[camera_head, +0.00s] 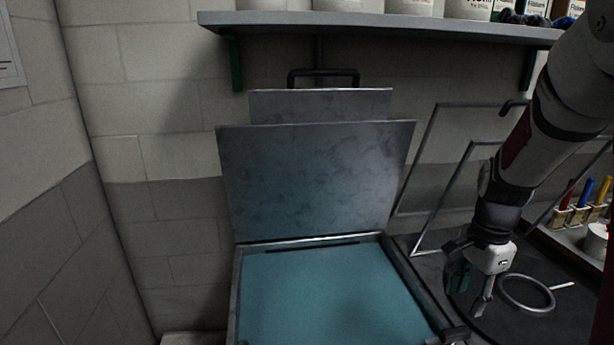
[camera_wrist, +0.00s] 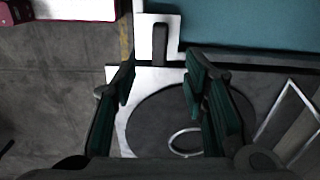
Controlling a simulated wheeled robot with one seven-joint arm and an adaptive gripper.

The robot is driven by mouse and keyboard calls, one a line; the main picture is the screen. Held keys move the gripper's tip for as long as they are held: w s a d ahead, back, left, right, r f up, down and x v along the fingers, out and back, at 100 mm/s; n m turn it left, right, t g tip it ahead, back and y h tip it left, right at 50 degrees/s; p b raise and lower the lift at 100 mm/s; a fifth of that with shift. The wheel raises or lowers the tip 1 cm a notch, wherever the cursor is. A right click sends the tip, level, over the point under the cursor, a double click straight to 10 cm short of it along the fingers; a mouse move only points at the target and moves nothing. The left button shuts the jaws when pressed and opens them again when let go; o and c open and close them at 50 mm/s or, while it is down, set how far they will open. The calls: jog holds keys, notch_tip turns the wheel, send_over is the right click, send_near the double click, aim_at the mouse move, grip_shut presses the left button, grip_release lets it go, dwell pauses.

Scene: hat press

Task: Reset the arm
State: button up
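My gripper (camera_head: 467,281) hangs at the right in the head view, beside the hat press and above the dark round surface. In the wrist view its two green-padded fingers (camera_wrist: 160,92) stand apart with nothing between them, so it is open and empty. The hat press (camera_head: 330,295) has its lid (camera_head: 318,180) raised, showing the teal bed inside. The press's teal bed also shows at the top right of the wrist view (camera_wrist: 240,25). My arm comes down from the upper right.
A metal ring (camera_head: 525,293) lies on the dark round surface (camera_head: 545,322) right of my gripper. Metal frames (camera_head: 440,190) lean on the wall behind. A shelf (camera_head: 380,22) with several pots runs above. Coloured-handled tools (camera_head: 585,195) stand at the far right.

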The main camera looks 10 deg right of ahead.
jog(key=s+a+r+n+t, duration=0.2)
jog(key=s+a+r+n, duration=0.4)
jog(key=a+r, duration=0.4)
jog(key=s+a+r+n+t, duration=0.2)
jog(key=s+a+r+n, duration=0.2)
jog(key=s+a+n, duration=0.3)
jog(key=s+n, duration=0.2)
jog(key=n, duration=0.2)
jog(key=shift+s+a+r+t, duration=0.15)
jog(key=shift+s+r+t, duration=0.05)
jog(key=shift+s+t, duration=0.15)
